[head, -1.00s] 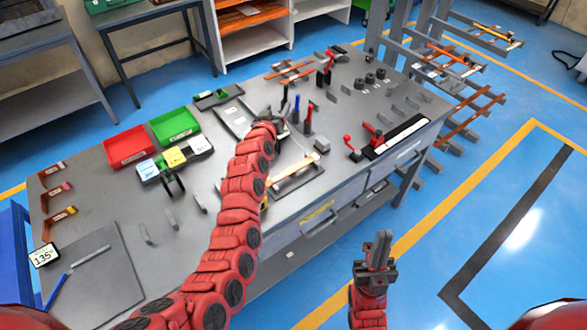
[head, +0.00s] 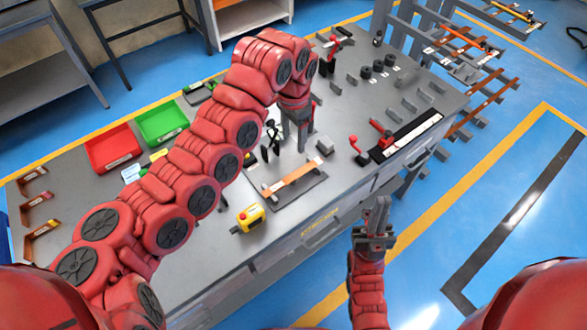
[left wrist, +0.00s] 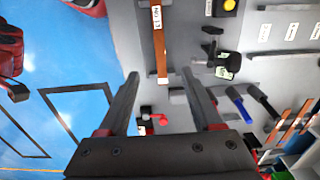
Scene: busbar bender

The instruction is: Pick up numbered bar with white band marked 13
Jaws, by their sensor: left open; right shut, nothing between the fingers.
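A flat copper bar (head: 294,179) with a white band lies on a dark plate on the grey bench in the head view. It also shows in the left wrist view (left wrist: 161,52), where the band carries small print that I cannot read for certain. My left gripper (head: 296,142) is above the bench, just beyond the bar. In the left wrist view my left gripper (left wrist: 160,74) is open and empty, and the near end of the bar shows between its fingertips. My right gripper (head: 377,210) is shut and empty, in front of the bench edge.
Red (head: 113,152) and green (head: 162,124) bins stand at the left. A red-handled tool (head: 381,133) is at the right. My left arm hides part of the bench.

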